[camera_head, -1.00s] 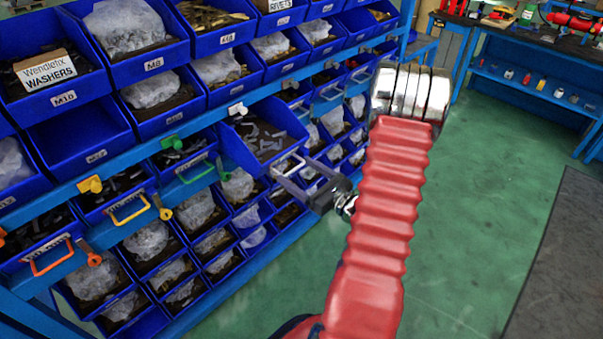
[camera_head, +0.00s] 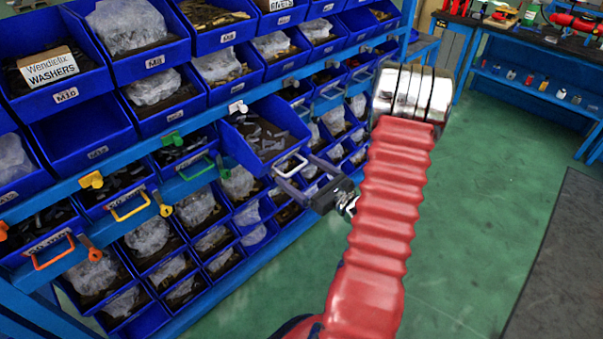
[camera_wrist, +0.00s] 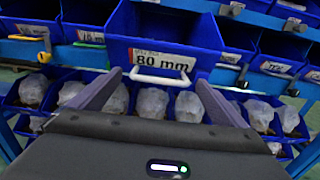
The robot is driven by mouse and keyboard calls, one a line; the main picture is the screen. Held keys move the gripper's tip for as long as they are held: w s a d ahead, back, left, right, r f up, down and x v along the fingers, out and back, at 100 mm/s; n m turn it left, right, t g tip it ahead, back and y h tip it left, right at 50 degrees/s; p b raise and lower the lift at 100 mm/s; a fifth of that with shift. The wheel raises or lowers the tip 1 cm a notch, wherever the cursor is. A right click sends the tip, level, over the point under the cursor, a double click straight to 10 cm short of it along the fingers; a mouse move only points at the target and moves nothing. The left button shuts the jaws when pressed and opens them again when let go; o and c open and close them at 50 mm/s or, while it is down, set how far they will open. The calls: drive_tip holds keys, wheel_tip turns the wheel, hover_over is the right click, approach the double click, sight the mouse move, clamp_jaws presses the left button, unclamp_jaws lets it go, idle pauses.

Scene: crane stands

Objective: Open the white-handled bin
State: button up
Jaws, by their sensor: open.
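The white-handled bin (camera_head: 278,118) is blue, holds dark pieces, and stands out forward of its neighbours on the rack. Its white handle (camera_head: 290,165) is on its front. In the wrist view the bin (camera_wrist: 172,24) carries a label reading 80 mm, with the handle (camera_wrist: 160,77) below it. My gripper (camera_head: 294,170) is open at the handle. In the wrist view its two fingers lie spread on either side of the handle, apart from it. Nothing is held.
Neighbouring bins have a green handle (camera_head: 195,168), a yellow handle (camera_head: 130,208) and an orange handle (camera_head: 53,252). A white clip (camera_head: 237,107) sits on the rail above the bin. Green floor (camera_head: 470,210) lies free to the right.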

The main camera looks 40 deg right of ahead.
drive_tip(key=s, duration=1.3)
drive_tip(key=shift+s+d, duration=0.2)
drive_tip(key=shift+s, duration=0.2)
idle(0.5)
